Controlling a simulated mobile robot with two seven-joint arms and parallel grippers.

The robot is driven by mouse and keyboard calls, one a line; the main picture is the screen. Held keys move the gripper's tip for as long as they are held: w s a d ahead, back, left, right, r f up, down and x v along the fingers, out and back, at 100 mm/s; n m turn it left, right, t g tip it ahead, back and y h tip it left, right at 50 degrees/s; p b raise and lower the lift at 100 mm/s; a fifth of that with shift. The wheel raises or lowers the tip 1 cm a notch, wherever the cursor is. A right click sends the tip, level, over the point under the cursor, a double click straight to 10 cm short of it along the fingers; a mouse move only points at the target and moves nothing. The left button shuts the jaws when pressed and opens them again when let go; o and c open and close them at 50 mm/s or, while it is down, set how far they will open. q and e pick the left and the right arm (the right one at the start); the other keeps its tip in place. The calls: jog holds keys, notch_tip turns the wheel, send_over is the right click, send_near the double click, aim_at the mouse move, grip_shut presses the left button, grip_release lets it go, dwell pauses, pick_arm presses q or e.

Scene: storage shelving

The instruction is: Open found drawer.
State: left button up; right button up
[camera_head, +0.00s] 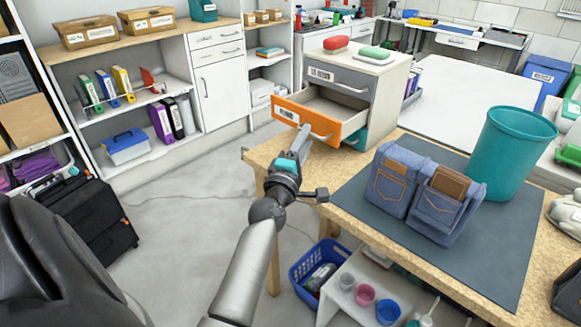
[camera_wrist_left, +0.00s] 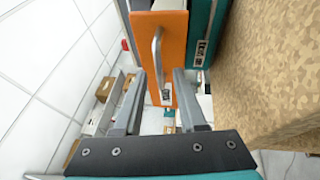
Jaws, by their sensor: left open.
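The drawer unit (camera_head: 364,68) stands at the far end of the wooden worktable. Its orange drawer (camera_head: 340,128) is pulled out, and the inside shows empty where visible. Its grey upper drawer (camera_head: 350,82) is shut. A teal drawer (camera_head: 356,139) is partly seen below. My left gripper (camera_head: 303,138) is at the orange front, close to its metal handle. In the left wrist view the fingers (camera_wrist_left: 158,76) are apart, with the handle (camera_wrist_left: 157,52) on the orange front (camera_wrist_left: 176,32) ahead between them. I cannot tell whether they touch it. My right gripper is not in view.
The worktable (camera_head: 262,152) lies right of my left arm, its edge close by in the wrist view. Jeans organisers (camera_head: 398,187) and a teal bin (camera_head: 497,150) stand on its mat. A blue basket (camera_head: 308,268) is below. Open floor (camera_head: 185,225) lies left.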

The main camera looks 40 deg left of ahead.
pick_arm(q)
jog(key=v, duration=1.4)
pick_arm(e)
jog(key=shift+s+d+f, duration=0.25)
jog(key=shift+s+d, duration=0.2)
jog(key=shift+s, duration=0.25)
